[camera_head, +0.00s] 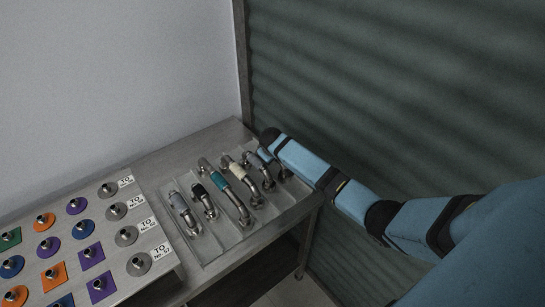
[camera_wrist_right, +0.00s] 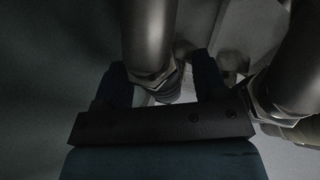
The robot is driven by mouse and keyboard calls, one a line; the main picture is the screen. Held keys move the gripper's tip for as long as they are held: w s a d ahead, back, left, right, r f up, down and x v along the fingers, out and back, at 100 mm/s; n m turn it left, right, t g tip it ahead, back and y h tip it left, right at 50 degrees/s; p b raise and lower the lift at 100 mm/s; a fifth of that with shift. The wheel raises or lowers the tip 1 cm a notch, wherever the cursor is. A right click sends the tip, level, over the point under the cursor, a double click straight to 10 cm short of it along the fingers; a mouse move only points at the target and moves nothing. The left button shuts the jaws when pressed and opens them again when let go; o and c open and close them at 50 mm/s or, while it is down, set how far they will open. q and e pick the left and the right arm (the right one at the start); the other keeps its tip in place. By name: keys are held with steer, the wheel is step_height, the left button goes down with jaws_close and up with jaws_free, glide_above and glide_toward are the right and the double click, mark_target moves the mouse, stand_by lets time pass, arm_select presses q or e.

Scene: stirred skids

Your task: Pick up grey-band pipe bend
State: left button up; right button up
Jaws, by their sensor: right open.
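Several metal pipe bends with coloured bands lie in a clear tray (camera_head: 214,242) on the table. One bend with a greyish band (camera_head: 177,202) lies at the left end of the row. I cannot tell for sure which is the grey-band one. In the right wrist view my right gripper (camera_wrist_right: 162,82) is open, with a metal pipe (camera_wrist_right: 149,35) and its nut showing between the fingers; contact is unclear. My left gripper is not in view.
Bends with black (camera_head: 200,191), teal (camera_head: 219,181) and cream (camera_head: 229,161) bands lie between. In the wrist view another pipe (camera_wrist_right: 305,65) is close on the right. A board (camera_head: 120,285) with fittings on coloured patches stands left. A corrugated wall (camera_head: 380,80) rises behind.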

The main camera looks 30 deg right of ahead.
jaws_close()
stand_by(0.3)
step_height(320, 180, up, 20)
stand_by(0.5)
steer(key=shift+r+p, duration=0.5)
steer(key=shift+p, duration=0.55)
